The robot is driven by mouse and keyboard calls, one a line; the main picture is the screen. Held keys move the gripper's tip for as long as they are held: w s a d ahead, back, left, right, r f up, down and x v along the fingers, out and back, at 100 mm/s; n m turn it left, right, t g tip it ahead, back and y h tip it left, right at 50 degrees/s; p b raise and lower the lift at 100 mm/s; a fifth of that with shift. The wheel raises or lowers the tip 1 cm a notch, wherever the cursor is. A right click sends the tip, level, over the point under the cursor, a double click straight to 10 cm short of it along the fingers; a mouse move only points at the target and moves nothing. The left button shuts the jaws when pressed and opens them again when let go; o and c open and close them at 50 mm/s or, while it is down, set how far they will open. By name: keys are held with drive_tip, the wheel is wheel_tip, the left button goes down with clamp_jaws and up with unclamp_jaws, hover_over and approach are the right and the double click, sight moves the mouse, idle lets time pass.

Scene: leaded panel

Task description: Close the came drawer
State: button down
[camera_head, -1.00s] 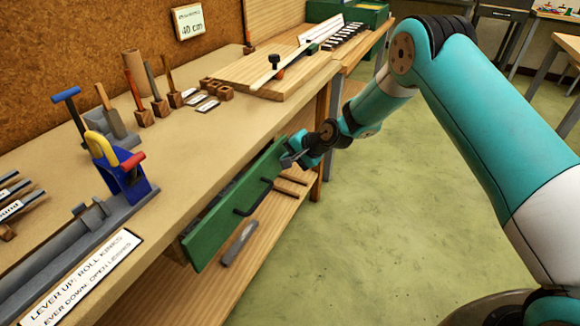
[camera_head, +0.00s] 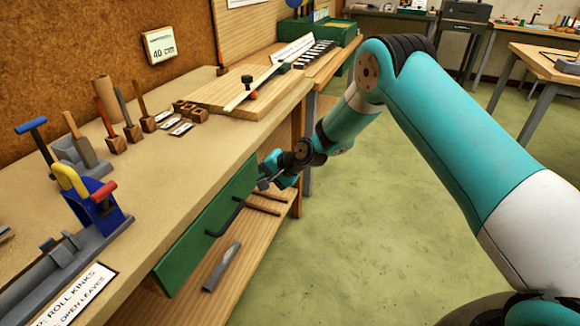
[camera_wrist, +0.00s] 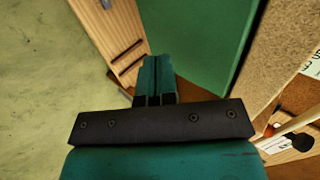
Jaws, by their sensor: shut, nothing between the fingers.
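The came drawer's green front (camera_head: 200,240) is under the bench top, with a dark bar handle (camera_head: 226,220) on it. It sits close beneath the bench edge, and no drawer interior shows; I cannot tell whether it is flush. My gripper (camera_head: 265,181) is shut and empty at the far end of the front. In the wrist view the shut fingers (camera_wrist: 156,75) point beside the green front (camera_wrist: 200,40). Whether they touch it is unclear.
The bench top (camera_head: 165,185) holds wooden-handled tools, a blue lever device (camera_head: 95,205) and a wooden board (camera_head: 235,95). A lower shelf (camera_head: 235,285) carries a grey bar (camera_head: 222,267). Open green floor (camera_head: 370,230) lies to the right.

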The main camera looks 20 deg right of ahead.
drive_tip(key=d+f+v, duration=0.1)
drive_tip(key=v, duration=1)
drive_tip(key=s+a+r+n+g+h+p, duration=0.1)
drive_tip(key=s+a+r+n+g+p, duration=0.2)
drive_tip(key=s+r, duration=0.65)
drive_tip(key=s+a+r+n, duration=0.2)
drive_tip(key=s+r+n, duration=0.3)
drive_tip(key=s+r, duration=0.4)
drive_tip(key=s+d+r+n+g+h+p, duration=0.1)
drive_tip(key=s+r+n, duration=0.2)
drive_tip(key=s, duration=0.5)
drive_tip(key=s+d+r+n+g+h+p, duration=0.1)
drive_tip(key=s+r+n, duration=0.2)
drive_tip(key=s, duration=0.6)
drive_tip(key=shift+s+r+g, duration=0.25)
drive_tip(key=shift+r+g, duration=0.05)
drive_tip(key=shift+r, duration=0.25)
